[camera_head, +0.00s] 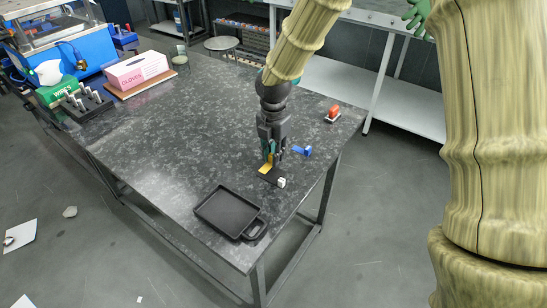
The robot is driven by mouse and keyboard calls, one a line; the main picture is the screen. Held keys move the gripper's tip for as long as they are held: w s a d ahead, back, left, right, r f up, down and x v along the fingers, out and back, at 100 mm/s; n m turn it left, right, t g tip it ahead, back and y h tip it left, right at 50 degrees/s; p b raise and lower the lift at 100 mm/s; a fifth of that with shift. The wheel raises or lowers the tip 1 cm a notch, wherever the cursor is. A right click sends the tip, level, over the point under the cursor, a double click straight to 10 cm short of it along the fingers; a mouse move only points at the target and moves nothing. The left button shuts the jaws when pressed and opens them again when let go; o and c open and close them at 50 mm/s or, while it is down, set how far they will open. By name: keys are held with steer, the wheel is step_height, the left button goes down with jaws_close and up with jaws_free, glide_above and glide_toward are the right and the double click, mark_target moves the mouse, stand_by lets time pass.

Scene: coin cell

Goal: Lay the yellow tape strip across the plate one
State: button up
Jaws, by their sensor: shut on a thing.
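My gripper (270,157) points down over the right part of the dark stone-patterned table, its fingers closed on the yellow tape strip (265,170). Only a small part of the strip shows below the fingers. The strip is just above or against a small black flat piece (272,178) with a white round end (281,183); I cannot tell whether they touch. A black rectangular tray (218,217) with a raised rim and a looped handle lies nearer the front edge and looks empty. No label shows which thing is plate one.
A blue clamp-like item (302,151) lies just right of my gripper, and a red-topped stamp-like item (333,113) is at the far right corner. A pink gloves box (137,71), a green wipes box (57,91) and a black rack (86,104) stand far left. The table's middle (190,125) is clear.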

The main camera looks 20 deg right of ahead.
steer(key=shift+s+f+p, duration=0.2)
steer(key=shift+f+p, duration=0.1)
steer(key=shift+f, duration=0.5)
steer(key=shift+w+f, duration=0.15)
steer(key=shift+f, duration=0.25)
steer(key=shift+f, duration=0.1)
steer(key=o, duration=0.7)
step_height(320, 180, up, 12)
steer(key=b, duration=0.2)
steer(key=shift+r, duration=0.2)
